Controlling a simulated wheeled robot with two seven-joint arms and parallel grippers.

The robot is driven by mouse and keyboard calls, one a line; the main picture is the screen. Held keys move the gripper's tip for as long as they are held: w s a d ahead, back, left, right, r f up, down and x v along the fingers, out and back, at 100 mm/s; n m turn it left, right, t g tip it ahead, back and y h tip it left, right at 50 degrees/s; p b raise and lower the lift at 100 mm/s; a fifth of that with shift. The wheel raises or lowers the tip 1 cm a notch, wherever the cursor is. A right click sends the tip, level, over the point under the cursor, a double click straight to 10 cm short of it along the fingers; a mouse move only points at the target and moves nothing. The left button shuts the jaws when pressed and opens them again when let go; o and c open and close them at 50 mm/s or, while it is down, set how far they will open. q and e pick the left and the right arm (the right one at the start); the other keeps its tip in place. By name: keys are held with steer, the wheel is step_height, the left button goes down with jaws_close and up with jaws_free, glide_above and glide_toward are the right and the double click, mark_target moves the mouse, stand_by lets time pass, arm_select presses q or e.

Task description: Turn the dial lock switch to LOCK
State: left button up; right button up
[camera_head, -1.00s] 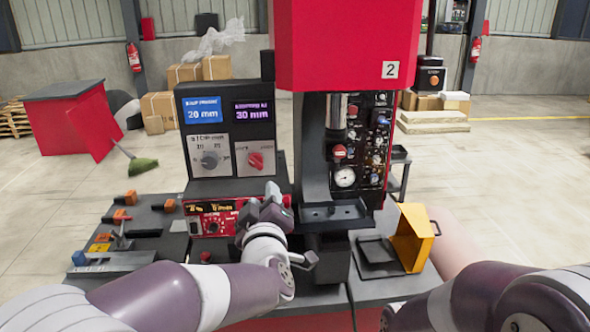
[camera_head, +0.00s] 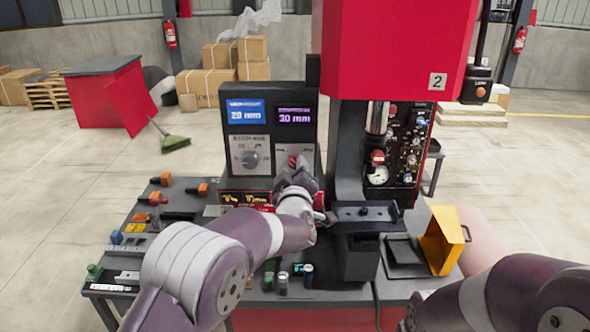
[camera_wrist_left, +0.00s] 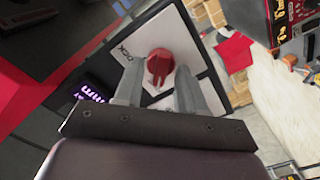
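The dial lock switch is a red knob (camera_head: 293,160) on a white plate on the right half of the dark control box (camera_head: 229,100). In the head view my left gripper (camera_head: 297,172) is right in front of it and covers its lower part. In the left wrist view the red knob (camera_wrist_left: 159,64) shows between and beyond the two fingers. The fingers (camera_wrist_left: 157,85) are apart, one on each side of the knob, and hold nothing that I can see. Whether they touch the knob I cannot tell. My right gripper is out of view; only my right arm shows.
A grey dial (camera_head: 250,159) sits left of the red knob. The red press (camera_head: 390,50) stands close on the right. Small tools (camera_head: 158,198) and several small cylinders (camera_head: 283,283) lie on the bench.

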arm_select(q)
steer(key=shift+d, duration=0.1)
steer(key=c, duration=0.5)
jaws_close()
